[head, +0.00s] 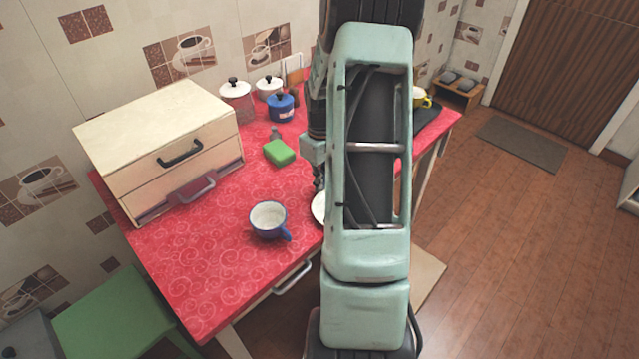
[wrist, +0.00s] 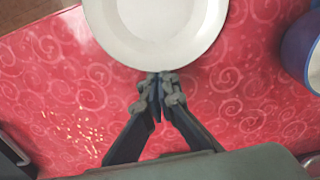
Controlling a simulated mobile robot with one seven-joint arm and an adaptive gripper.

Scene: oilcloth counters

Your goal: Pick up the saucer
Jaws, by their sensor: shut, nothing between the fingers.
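A white saucer (wrist: 155,30) lies on the red patterned table in the wrist view, cut off by the top edge of the picture. In the head view only a sliver of the saucer (head: 318,208) shows, as my arm hides the rest. My gripper (wrist: 157,80) has its fingertips together at the saucer's near rim, with nothing between them. I cannot tell whether the tips touch the rim. In the head view the gripper (head: 318,186) is mostly hidden behind my arm.
A blue cup (head: 268,221) stands left of the saucer; it also shows in the wrist view (wrist: 302,50). A green sponge (head: 279,152), a blue pot (head: 281,108) and a cream drawer box (head: 160,150) are farther back. The front left of the table (head: 200,290) is clear.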

